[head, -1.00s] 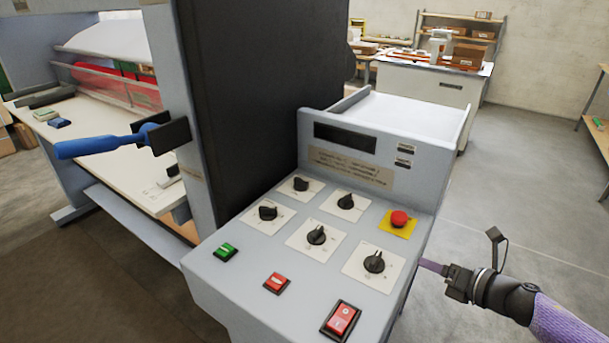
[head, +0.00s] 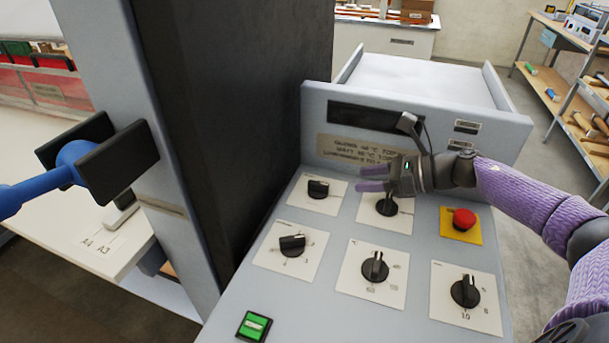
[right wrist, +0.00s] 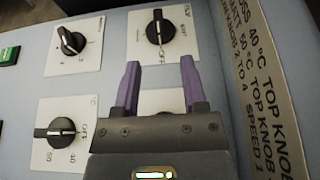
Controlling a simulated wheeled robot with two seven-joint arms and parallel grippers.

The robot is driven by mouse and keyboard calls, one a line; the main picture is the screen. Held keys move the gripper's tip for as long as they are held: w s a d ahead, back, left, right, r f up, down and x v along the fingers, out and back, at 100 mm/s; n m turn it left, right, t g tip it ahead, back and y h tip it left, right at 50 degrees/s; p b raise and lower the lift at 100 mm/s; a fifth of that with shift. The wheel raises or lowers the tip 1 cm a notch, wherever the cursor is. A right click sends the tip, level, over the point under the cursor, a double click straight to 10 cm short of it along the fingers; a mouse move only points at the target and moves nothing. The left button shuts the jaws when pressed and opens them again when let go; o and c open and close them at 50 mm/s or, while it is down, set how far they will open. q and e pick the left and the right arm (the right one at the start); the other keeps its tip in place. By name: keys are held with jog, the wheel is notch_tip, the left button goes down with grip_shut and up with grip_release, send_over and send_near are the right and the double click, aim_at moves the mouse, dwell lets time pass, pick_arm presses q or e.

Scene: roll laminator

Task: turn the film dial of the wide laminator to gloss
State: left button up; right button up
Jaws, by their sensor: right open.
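The wide laminator's grey control panel (head: 338,225) carries several black dials on white plates. My right gripper (head: 370,179) has purple fingers, open and empty, over the back row beside the back middle dial (head: 386,204), pointing left. The back left dial (head: 318,188) lies beyond the fingertips; in the right wrist view it is at the top (right wrist: 157,27), apart from the open fingers (right wrist: 160,63). Its plate's lettering is too small to read surely, so I cannot confirm it is the film dial. The gripper mostly hides the back middle dial's plate in that view. My left gripper is not in view.
Other dials stand in front: left (head: 292,243), middle (head: 376,267) and right (head: 466,291). A red stop button (head: 464,219) on yellow is to the right. A placard (head: 370,150) stands behind. A black side wall (head: 235,120) and a blue lever (head: 40,185) are left.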

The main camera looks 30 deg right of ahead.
aim_at(325, 184)
jog(key=x, duration=0.9)
jog(key=shift+a, duration=0.1)
jog(key=shift+c, duration=0.2)
grip_shut()
